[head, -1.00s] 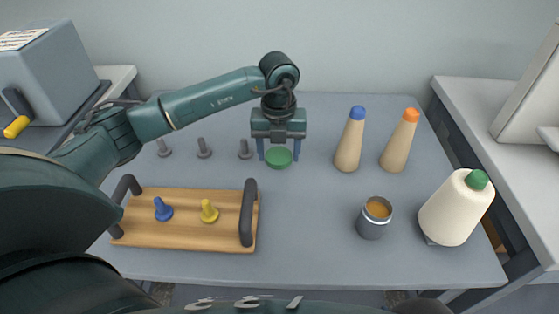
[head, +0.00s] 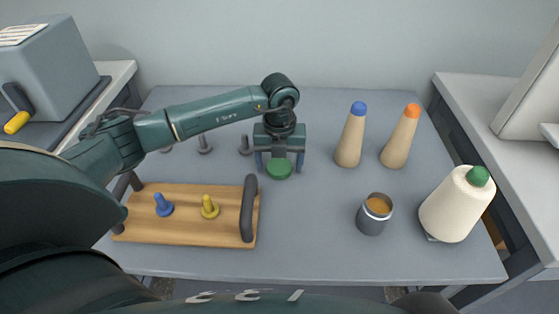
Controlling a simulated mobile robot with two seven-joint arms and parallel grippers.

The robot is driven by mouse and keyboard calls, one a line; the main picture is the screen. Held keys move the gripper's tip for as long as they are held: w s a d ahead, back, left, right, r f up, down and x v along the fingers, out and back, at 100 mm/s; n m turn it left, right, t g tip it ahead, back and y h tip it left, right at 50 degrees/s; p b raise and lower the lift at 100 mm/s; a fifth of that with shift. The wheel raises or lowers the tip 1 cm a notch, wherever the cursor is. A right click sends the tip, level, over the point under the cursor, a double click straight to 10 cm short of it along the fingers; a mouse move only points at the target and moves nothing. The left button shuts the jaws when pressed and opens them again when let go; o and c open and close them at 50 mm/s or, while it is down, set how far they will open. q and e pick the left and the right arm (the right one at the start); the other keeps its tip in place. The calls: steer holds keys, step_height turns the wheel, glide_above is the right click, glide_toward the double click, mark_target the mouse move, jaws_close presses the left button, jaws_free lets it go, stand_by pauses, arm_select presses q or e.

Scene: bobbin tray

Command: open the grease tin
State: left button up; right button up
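The grease tin (head: 371,222) is a dark grey cylinder standing upright on the right half of the table. Its top is uncovered and orange-brown grease (head: 378,206) shows inside. A green round lid (head: 279,170) is away from the tin, near the middle of the table, and appears to lie flat on it. My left gripper (head: 279,168) points down over the lid. Its fingers are apart, one on each side of the lid, with a small gap showing. My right gripper is not in view.
A wooden tray (head: 180,232) with dark handles holds a blue and a yellow bobbin. Two tan cones, blue-topped (head: 350,143) and orange-topped (head: 399,143), stand behind the tin. A large cream spool (head: 453,207) stands right of it. Grey pegs stand behind the tray.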

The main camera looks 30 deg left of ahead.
mark_target(280, 166)
arm_select(q)
steer(key=shift+o, duration=0.6)
steer(key=shift+r, duration=0.1)
steer(key=shift+r, duration=0.25)
step_height(280, 166, up, 12)
steer(key=shift+f, duration=0.2)
